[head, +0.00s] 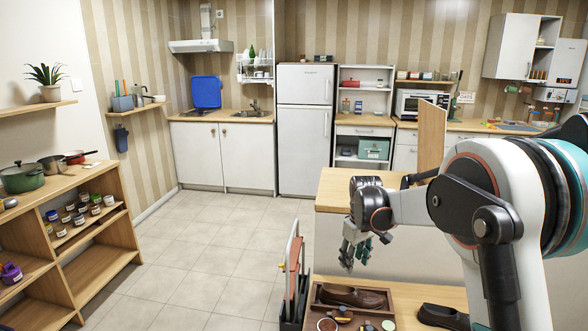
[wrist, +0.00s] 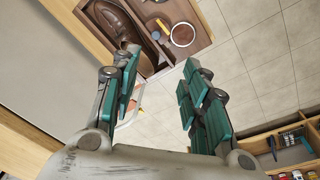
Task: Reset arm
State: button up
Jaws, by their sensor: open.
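My gripper (head: 356,250) hangs at the end of my arm on the right of the head view, pointing down. It is a little above a wooden bench and left of its middle. In the wrist view my gripper (wrist: 160,78) has its two teal-padded fingers spread apart with nothing between them. Below it, a tray (wrist: 205,20) holds a brown shoe (wrist: 118,28). The same brown shoe shows in the head view (head: 352,296), apart from my fingers. My arm partly hides the counter behind it.
A dark shoe (head: 443,316) lies right of the tray. A rack with upright boards (head: 293,270) stands left of the bench. A wooden shelf (head: 100,270) with pots and jars is at far left. A blue panel (head: 206,91) stands at the back counter. The tiled floor (head: 205,245) between is clear.

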jog(key=s+d+r+m+t, duration=0.1)
jog(key=s+r+m+t, duration=0.2)
jog(key=s+r, duration=1.3)
jog(key=s+f+m+t, duration=0.1)
jog(key=s+f, duration=0.1)
jog(key=s, duration=0.9)
jog(key=s+f+m+t, duration=0.1)
jog(key=s+f+m, duration=0.1)
jog(key=s, duration=0.8)
jog(key=shift+s+d+f+t, duration=0.3)
jog(key=shift+s+f+t, duration=0.05)
jog(key=shift+f+t, duration=0.05)
